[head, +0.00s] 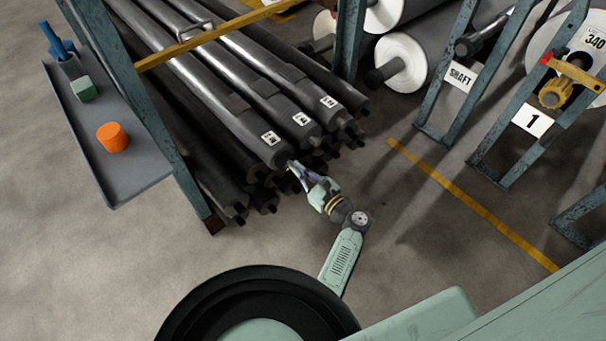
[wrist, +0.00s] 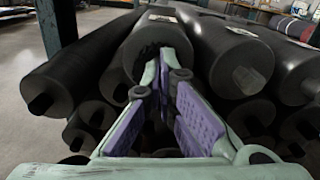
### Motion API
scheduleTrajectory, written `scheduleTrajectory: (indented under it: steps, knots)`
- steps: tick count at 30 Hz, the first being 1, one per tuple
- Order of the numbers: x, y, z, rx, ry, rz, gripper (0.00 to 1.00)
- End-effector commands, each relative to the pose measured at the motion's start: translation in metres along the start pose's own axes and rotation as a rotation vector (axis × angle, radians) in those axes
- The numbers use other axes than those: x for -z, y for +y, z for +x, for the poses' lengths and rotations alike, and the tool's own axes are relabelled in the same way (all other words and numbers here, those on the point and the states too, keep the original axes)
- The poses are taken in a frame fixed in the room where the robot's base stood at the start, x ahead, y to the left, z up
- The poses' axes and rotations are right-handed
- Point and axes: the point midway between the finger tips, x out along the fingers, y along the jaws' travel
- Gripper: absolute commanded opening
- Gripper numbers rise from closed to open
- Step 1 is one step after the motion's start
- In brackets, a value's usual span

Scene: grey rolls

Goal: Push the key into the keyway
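My gripper (head: 296,168) is at the front end of a dark grey roll (head: 250,125) with a white tag, on the rack. In the wrist view my gripper (wrist: 163,72) has two pale green fingers with purple pads, converging towards the end of the middle roll (wrist: 155,38). The fingertips overlap the roll's dark end in that view. I cannot tell whether they touch it. The gap between the tips is narrow and dark, so I cannot see whether anything is held. I cannot make out the key or the keyway; the fingers cover part of the roll's end.
More dark rolls with square ends lie beside and below. A grey shelf (head: 137,180) at left holds an orange cylinder (head: 112,137), a green block (head: 84,89) and a blue tool (head: 55,42). Blue rack posts (head: 350,40) stand nearby.

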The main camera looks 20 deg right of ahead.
Motion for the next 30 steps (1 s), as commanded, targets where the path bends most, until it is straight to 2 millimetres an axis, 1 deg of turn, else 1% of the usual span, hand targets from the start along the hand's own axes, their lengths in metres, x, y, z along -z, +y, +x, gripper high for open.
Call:
scheduleTrajectory:
  steps: [11, 23, 26, 30]
  knots:
    - [0.000, 0.000, 0.001, 0.000, 0.000, 0.000, 0.00]
    - [0.000, 0.000, 0.007, 0.000, 0.000, 0.000, 0.00]
    - [0.000, -0.001, 0.004, 0.001, 0.001, 0.001, 0.00]
    - [-0.002, -0.001, -0.009, 0.002, 0.001, 0.002, 0.00]
